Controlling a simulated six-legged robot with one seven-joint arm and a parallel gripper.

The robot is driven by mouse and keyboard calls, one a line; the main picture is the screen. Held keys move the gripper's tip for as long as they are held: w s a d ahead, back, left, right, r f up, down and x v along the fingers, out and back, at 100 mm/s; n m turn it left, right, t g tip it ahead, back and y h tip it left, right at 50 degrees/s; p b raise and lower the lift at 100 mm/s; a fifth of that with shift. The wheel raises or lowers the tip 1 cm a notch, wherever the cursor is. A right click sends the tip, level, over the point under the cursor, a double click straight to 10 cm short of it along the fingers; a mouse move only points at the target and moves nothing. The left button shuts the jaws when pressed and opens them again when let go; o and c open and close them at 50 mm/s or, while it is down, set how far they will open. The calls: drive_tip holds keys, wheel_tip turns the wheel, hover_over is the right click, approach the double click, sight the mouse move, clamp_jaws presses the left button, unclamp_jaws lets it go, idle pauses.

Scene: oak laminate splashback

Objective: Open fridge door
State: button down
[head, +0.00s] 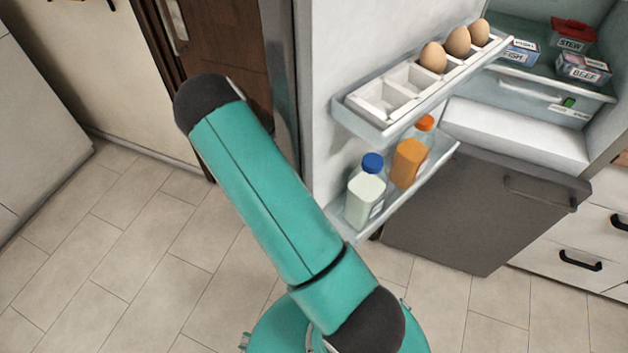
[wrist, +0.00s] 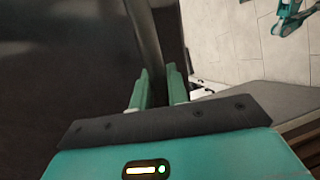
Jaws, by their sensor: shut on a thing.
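The fridge door (head: 335,50) stands wide open in the head view, its white inner side facing me. The fridge's inside shows at the right. In the wrist view my gripper (wrist: 160,86) has its two green fingers close together at a grey upright bar (wrist: 146,40), which looks like the door's handle. The fingers are shut on it, though the contact itself is partly hidden. The dark outer face of the door (wrist: 60,70) fills the left of that view. My gripper is hidden in the head view, where my teal arm covers the middle.
The door's upper rack (head: 365,130) holds several eggs; a lower rack (head: 440,155) holds a milk bottle (head: 366,190) and an orange bottle (head: 409,160). Boxes (head: 583,68) stand inside the fridge. A grey lower door (head: 470,215) is below. Tiled floor (head: 150,250) at left is clear.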

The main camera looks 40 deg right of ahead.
drive_tip(key=shift+w, duration=0.4)
drive_tip(key=c, duration=1.4)
unclamp_jaws()
drive_tip(key=shift+w+f, duration=0.1)
drive_tip(key=shift+w, duration=0.05)
drive_tip(key=shift+s, duration=0.25)
drive_tip(key=w+r, duration=0.1)
drive_tip(key=w, duration=0.6)
drive_tip(key=shift+w+a+r, duration=0.15)
drive_tip(key=shift+w+r, duration=0.05)
drive_tip(key=shift+r, duration=0.15)
drive_tip(key=shift+a, duration=0.1)
